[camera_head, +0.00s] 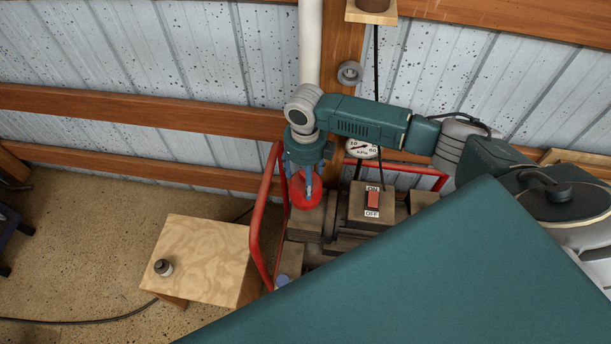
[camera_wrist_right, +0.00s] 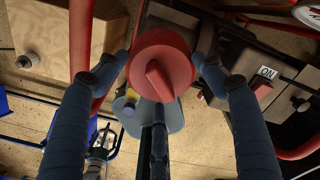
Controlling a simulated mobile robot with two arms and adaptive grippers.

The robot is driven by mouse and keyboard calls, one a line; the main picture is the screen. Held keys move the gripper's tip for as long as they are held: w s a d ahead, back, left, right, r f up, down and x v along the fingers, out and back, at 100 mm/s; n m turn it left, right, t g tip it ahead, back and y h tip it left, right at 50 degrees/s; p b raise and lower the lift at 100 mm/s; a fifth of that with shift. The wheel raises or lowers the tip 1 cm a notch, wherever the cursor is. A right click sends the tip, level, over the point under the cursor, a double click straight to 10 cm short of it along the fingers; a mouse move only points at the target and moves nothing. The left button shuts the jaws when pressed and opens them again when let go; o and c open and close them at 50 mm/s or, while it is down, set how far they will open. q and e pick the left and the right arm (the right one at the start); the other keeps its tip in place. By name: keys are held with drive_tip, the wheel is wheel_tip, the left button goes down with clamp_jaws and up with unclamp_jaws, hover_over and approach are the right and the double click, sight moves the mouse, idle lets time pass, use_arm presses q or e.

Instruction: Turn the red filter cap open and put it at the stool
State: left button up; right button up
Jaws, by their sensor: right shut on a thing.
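The red filter cap (camera_head: 307,194) is round with a raised bar grip across its face, as the right wrist view shows (camera_wrist_right: 158,68). My right gripper (camera_head: 307,182) points down at it, over the left end of the machine. Its blue fingers are shut on the cap, one at each side of its rim and a third below it in the right wrist view. I cannot tell whether the cap still sits on its filter, as its underside is hidden. The wooden stool (camera_head: 215,250) stands left of the machine. My left gripper is not in view.
A red tubular frame (camera_head: 258,225) stands between the cap and the stool. A switch box (camera_head: 371,203) and a gauge (camera_head: 361,149) are right of the cap. A small dark-topped item (camera_head: 163,268) sits on the stool's left side; most of the stool top is clear.

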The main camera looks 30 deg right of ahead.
drive_tip(key=n, duration=0.3)
drive_tip(key=shift+w+f+n+b, duration=0.15)
drive_tip(key=shift+n+b, duration=0.35)
drive_tip(key=shift+b, duration=0.25)
drive_tip(key=shift+c, duration=0.9)
drive_tip(key=o, duration=2.2)
drive_tip(key=shift+r, duration=0.2)
drive_tip(key=shift+r+p, duration=3)
drive_tip(key=shift+p, duration=0.05)
drive_tip(key=shift+f, duration=0.1)
